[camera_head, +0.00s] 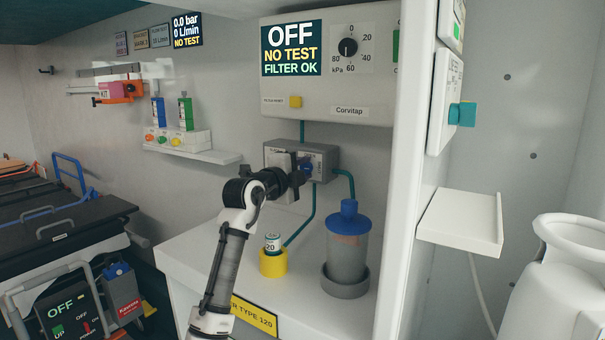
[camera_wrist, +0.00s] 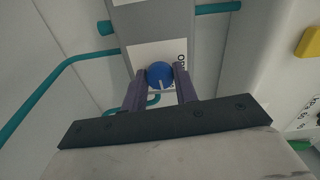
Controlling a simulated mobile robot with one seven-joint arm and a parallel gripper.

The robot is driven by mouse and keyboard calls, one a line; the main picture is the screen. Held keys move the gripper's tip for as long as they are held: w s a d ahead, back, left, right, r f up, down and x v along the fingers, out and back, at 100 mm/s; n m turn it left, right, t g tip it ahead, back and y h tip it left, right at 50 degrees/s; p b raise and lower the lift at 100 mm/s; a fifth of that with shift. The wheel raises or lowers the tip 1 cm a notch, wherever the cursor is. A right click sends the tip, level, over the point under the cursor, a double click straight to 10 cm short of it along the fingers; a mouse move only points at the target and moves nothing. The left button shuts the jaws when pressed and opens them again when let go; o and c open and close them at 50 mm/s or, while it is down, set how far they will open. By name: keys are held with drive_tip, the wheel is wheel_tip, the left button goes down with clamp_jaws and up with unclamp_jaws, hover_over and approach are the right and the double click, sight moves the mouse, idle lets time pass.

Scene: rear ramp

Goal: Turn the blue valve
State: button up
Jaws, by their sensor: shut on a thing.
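The blue valve (camera_head: 307,168) is a small round knob on the front of a grey box (camera_head: 323,157) on the wall, under the Corvitap panel. In the wrist view the blue valve (camera_wrist: 159,75) sits between the two purple fingers of my gripper (camera_wrist: 157,88). A short pale mark shows on its face, pointing down in that view. My gripper (camera_head: 301,172) is shut on the valve, one finger on each side. In the head view my wrist hides part of the grey box and its white label.
Teal hoses (camera_head: 343,180) run from the grey box. Below, a white counter (camera_head: 200,258) holds a grey canister (camera_head: 347,245) with a blue lid and a yellow cup (camera_head: 273,263). The Corvitap panel (camera_head: 348,90) hangs above. A white partition edge (camera_head: 405,170) stands to the right.

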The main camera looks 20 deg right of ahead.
drive_tip(key=shift+m, duration=0.3)
drive_tip(key=o, duration=1)
drive_tip(key=shift+c, duration=0.2)
drive_tip(key=b+v, duration=0.2)
drive_tip(key=v, duration=1.1)
drive_tip(key=shift+s+a, duration=0.25)
drive_tip(key=shift+a, duration=0.05)
